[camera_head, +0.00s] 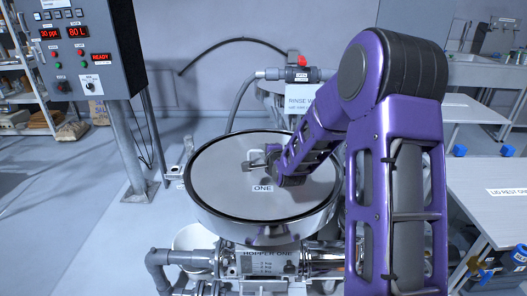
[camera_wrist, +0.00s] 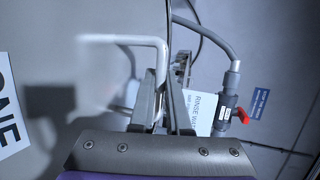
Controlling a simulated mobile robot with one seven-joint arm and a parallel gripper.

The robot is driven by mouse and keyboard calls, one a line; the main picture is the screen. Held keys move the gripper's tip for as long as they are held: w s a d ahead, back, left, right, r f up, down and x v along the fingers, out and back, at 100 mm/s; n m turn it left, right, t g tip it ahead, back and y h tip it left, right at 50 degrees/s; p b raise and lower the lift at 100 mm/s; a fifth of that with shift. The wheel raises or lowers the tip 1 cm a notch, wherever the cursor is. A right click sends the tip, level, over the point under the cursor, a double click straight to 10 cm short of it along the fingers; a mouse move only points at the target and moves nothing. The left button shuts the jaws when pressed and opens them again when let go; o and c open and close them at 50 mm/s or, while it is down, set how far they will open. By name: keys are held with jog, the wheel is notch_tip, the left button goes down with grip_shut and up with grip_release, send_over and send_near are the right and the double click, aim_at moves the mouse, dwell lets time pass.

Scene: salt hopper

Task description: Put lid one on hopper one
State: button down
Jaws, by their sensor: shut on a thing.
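Lid one (camera_head: 222,172) is a round grey disc with a dark rim and a "ONE" label. In the head view it lies level over the mouth of hopper one (camera_head: 232,228), a steel vessel; I cannot tell whether it is seated or slightly above. My gripper (camera_head: 265,161) is over the lid's middle, shut on its handle. The wrist view shows the pale bent handle (camera_wrist: 150,40) at my fingers (camera_wrist: 163,98), with the lid's grey face (camera_wrist: 45,70) on the left. My arm hides part of the lid's right side.
A control box (camera_head: 80,45) stands on a post at left. A red-handled valve and hose (camera_head: 300,74) are behind the hopper. At right is a table (camera_head: 500,205) labelled "LID REST ONE" with blue blocks (camera_head: 507,150) near its edge. Pipes (camera_head: 185,258) run below.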

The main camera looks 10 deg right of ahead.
jog(key=shift+f+b, duration=0.35)
jog(key=shift+b, duration=0.1)
